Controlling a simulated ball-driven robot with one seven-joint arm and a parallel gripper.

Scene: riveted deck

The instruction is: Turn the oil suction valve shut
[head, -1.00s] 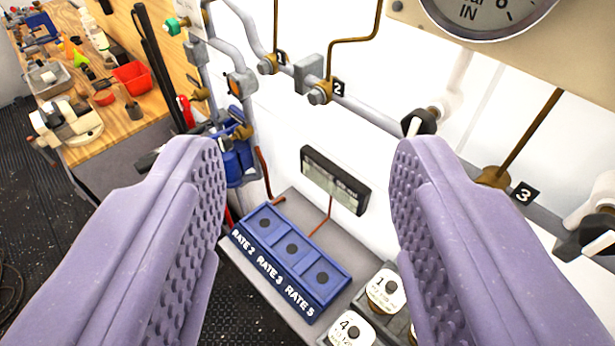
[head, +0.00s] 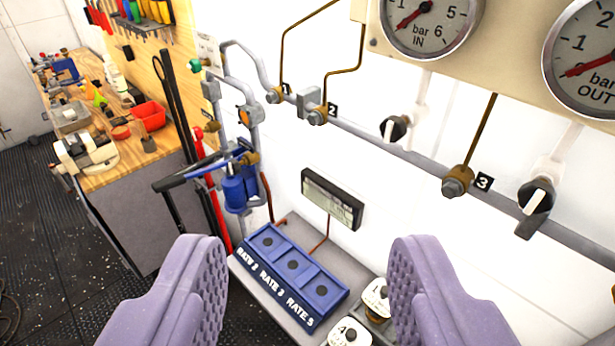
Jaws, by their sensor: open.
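My gripper (head: 308,250) is open and empty, its two purple ridged fingers wide apart at the bottom of the head view. No label names the oil suction valve, so I cannot tell which one it is. A black valve knob with a white bar (head: 395,128) sits on the wall pipe at right of centre. A similar valve knob (head: 537,195) sits further right, its bar tilted. At the left pipework are an orange-marked valve (head: 243,115) and a green knob (head: 196,65). My fingers touch none of them.
A blue RATE tray (head: 293,265) and white numbered weights (head: 349,333) are on the shelf below. A grey display (head: 332,198) and a blue hand pump (head: 236,188) stand behind. Gauges (head: 425,22) hang above. A cluttered workbench (head: 100,175) is at left.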

